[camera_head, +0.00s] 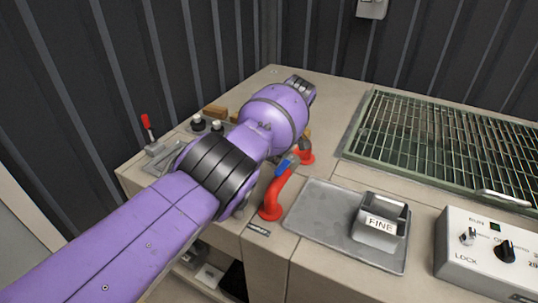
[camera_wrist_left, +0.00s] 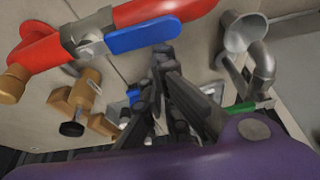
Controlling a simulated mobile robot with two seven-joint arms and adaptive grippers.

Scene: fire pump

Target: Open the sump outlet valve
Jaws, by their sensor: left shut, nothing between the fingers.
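A red pipe (camera_head: 274,192) with a blue lever (camera_head: 287,165) rises from the bench just right of my left arm. In the left wrist view, the red pipe (camera_wrist_left: 45,50) crosses the upper left with the blue lever (camera_wrist_left: 143,36) lying along it. A green handle (camera_wrist_left: 242,108) shows beside a grey bent pipe (camera_wrist_left: 262,65). I cannot tell which handle is the sump outlet valve. My left gripper (camera_wrist_left: 164,60) is shut and empty, its fingertips just below the blue lever in the picture; contact is unclear. My left arm hides much in the head view. My right gripper is out of view.
Brass fittings (camera_wrist_left: 88,85) with a black knob sit left of the fingers. A grey tray (camera_head: 322,220) holds a box marked FINE (camera_head: 380,218). A control box (camera_head: 490,255), green grating (camera_head: 440,135) and red-tipped lever (camera_head: 147,123) stand around. Corrugated walls close the back.

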